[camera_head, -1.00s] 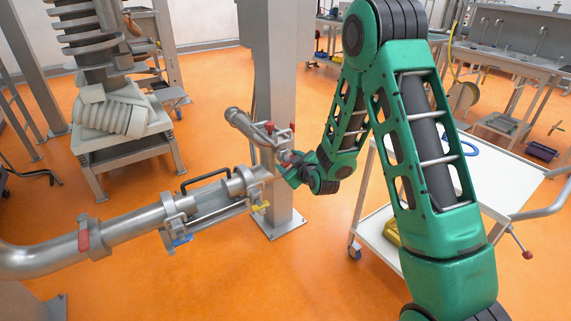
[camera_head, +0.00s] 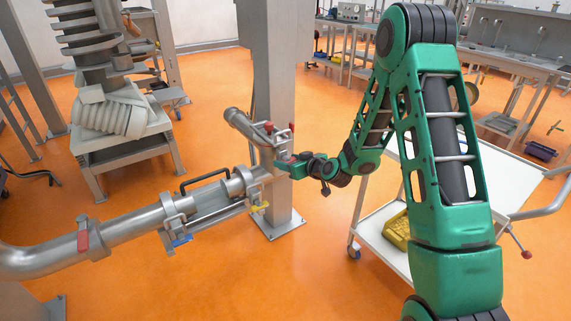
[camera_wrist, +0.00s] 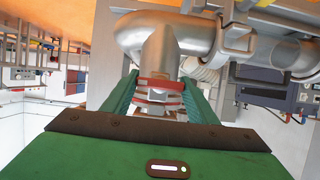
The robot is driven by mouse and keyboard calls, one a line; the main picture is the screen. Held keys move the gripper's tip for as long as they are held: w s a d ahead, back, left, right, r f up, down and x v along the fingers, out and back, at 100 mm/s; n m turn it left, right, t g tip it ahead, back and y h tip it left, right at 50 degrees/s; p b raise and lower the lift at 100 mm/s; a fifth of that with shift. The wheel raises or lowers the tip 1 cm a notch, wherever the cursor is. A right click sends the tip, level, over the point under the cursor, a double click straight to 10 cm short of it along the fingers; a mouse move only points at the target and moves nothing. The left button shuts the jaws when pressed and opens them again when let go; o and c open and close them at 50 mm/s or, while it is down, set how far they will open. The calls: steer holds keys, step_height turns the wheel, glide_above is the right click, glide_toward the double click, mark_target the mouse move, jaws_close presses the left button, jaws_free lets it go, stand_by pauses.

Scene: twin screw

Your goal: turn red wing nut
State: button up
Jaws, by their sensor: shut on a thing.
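My gripper (camera_head: 282,163) is at the steel pipe joint beside the grey column in the head view. In the wrist view, its two green fingers (camera_wrist: 160,82) straddle red parts on the pipe (camera_wrist: 160,50) and are closed on them. I take the red piece between them for the red wing nut (camera_wrist: 162,84); its exact shape is partly hidden by the fingers. In the head view the gripped piece is hidden by the gripper. Two other red handles (camera_head: 268,127) stand just above on the upper pipe.
The grey column (camera_head: 268,80) stands behind. A white cart (camera_head: 385,250) is to the right, near my arm.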

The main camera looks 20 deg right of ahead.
steer(key=shift+s+a+f, duration=0.15)
steer(key=shift+s+f, duration=0.05)
steer(key=shift+f, duration=0.1)
steer(key=o, duration=1)
steer(key=shift+o, duration=0.2)
steer(key=shift+w+r, duration=0.1)
steer(key=shift+r, duration=0.05)
steer(key=shift+s+d+r, duration=0.25)
steer(key=shift+s+d, duration=0.1)
steer(key=v, duration=0.9)
steer(key=shift+s, duration=0.3)
steer(key=shift+r, duration=0.15)
